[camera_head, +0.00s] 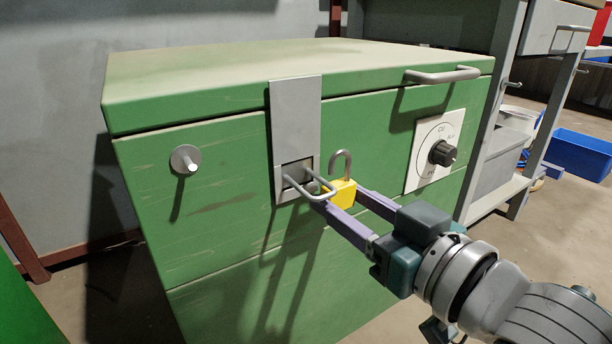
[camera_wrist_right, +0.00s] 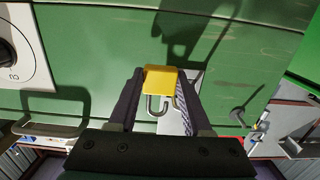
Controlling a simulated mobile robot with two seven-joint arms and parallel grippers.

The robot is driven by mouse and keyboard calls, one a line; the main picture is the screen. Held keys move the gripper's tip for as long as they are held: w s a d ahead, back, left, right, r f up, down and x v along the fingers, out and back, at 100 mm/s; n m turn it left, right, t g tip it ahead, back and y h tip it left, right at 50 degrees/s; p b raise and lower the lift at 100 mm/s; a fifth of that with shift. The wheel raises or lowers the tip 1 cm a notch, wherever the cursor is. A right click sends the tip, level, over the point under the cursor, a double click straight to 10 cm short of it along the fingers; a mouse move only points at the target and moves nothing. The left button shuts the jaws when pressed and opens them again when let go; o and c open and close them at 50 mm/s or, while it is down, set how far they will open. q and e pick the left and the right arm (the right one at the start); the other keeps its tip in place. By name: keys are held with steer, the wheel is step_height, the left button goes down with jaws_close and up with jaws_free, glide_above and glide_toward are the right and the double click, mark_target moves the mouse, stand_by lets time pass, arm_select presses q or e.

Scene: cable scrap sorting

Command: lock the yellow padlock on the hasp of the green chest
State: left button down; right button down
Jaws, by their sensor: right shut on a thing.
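The green chest (camera_head: 215,215) stands in front of me with its lid down. Its grey hasp plate (camera_head: 295,112) hangs down the front, and a metal staple loop (camera_head: 310,192) sticks out at the plate's lower end. My right gripper (camera_head: 343,199) is shut on the yellow padlock (camera_head: 343,191), which also shows between the fingers in the right wrist view (camera_wrist_right: 160,79). The padlock is upright with its shackle (camera_head: 341,156) up and looking open. It is just right of the staple in the head view; the shackle is not seen through the loop. My left gripper is out of view.
A round grey knob (camera_head: 185,159) sticks out of the chest front at left. A dial (camera_head: 441,153) on a white plate and a lid handle (camera_head: 443,75) are at right. A grey workbench (camera_head: 510,70) and a blue bin (camera_head: 580,155) stand further right.

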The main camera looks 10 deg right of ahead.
steer(key=shift+s+a+f, duration=0.1)
steer(key=shift+s+a, duration=0.1)
steer(key=shift+a, duration=0.3)
steer(key=shift+s+a+f, duration=0.1)
steer(key=shift+s+a, duration=0.05)
steer(key=shift+a, duration=0.35)
